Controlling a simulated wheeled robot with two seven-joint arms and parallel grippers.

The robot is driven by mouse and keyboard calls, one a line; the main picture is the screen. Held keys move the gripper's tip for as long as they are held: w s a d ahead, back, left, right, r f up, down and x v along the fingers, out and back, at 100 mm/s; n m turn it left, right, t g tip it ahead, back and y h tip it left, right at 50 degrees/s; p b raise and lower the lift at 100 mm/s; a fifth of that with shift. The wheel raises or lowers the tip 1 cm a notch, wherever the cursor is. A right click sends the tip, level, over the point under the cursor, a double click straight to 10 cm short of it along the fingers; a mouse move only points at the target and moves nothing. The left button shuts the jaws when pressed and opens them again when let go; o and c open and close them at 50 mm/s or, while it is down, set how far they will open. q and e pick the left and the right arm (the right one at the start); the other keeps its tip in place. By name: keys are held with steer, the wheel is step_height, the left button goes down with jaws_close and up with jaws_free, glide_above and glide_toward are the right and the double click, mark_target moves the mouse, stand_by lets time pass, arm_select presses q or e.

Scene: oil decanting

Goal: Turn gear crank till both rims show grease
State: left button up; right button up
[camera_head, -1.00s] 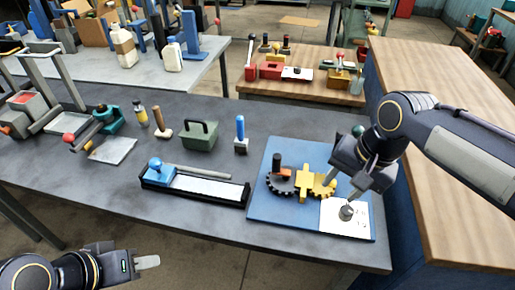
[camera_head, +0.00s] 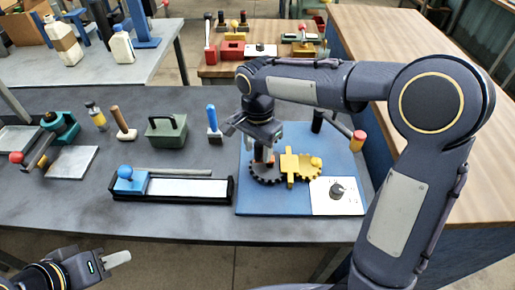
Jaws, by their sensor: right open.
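A blue board (camera_head: 250,196) on the dark table carries a dark gear (camera_head: 264,176) meshed with a yellow gear (camera_head: 312,170), with a yellow block (camera_head: 289,165) between them. An orange-red post, partly hidden, stands on the dark gear. My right gripper (camera_head: 263,157) is open and points down right over this post; I cannot tell if its fingers touch it. A white plate with a grey knob (camera_head: 337,190) is at the board's front right. No grease on the gear rims can be made out. My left gripper (camera_head: 117,259) is off the table's front edge, and its jaw opening is unclear.
A black tray with a blue-knobbed slider (camera_head: 131,178) lies left of the board. A blue-handled brush (camera_head: 214,125), green box (camera_head: 166,131) and wooden-handled tool (camera_head: 122,124) stand behind. A red-topped handle (camera_head: 357,140) is at the board's right, near my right arm.

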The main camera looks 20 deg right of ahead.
steer(key=shift+f, duration=0.35)
jaws_close()
steer(key=shift+s+n, duration=0.1)
steer(key=shift+n, duration=0.2)
